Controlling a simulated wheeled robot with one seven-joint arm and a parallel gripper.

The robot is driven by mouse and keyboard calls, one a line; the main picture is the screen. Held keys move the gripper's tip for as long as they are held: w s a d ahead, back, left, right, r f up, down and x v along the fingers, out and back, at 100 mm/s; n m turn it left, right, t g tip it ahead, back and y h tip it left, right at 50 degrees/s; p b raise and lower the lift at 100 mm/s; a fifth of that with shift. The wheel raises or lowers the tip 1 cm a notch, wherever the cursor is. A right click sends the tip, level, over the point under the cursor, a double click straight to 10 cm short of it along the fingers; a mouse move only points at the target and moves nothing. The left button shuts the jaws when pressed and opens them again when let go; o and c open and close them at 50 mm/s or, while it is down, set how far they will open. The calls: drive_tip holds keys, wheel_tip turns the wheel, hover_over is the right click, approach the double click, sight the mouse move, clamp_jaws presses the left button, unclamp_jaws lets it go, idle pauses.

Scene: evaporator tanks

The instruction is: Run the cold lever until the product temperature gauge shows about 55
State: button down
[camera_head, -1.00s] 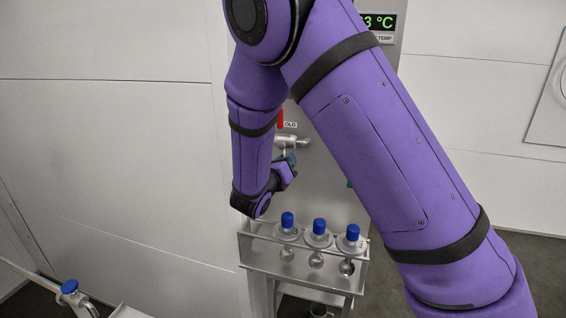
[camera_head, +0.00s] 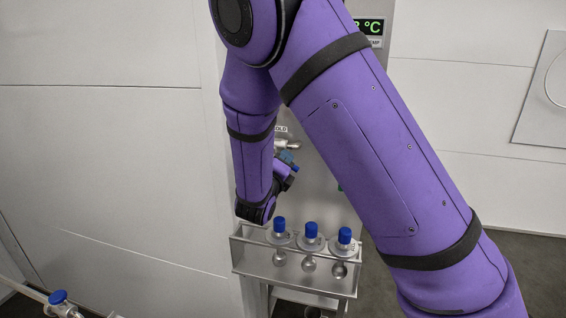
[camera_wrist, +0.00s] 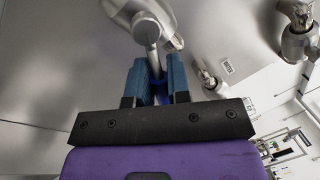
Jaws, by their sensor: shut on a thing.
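The cold lever's metal valve (camera_head: 287,146) is on the steel panel below a label ending in "OLD". My gripper (camera_head: 289,160) is at the valve, small and partly hidden by my arm in the head view. In the wrist view my gripper (camera_wrist: 158,78) has its blue fingers closed around a narrow part of the lever (camera_wrist: 152,58), with a dark blue piece showing between them. The product temperature gauge (camera_head: 369,27) is mostly covered by my arm. Only a last digit, like 3 or 8, and "°C" show; the full reading cannot be told.
A metal rack (camera_head: 300,277) with several blue-capped flasks stands just below my wrist. Another blue-capped item (camera_head: 58,298) is at the lower left. The wrist view shows another metal fitting (camera_wrist: 298,30) at upper right. White wall panels flank the steel panel.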

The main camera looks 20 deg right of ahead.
idle(0.4)
drive_tip(key=c, duration=1.1)
unclamp_jaws()
drive_tip(key=v, duration=1)
drive_tip(key=shift+s+a, duration=0.25)
drive_tip(key=shift+s, duration=0.05)
idle(4.8)
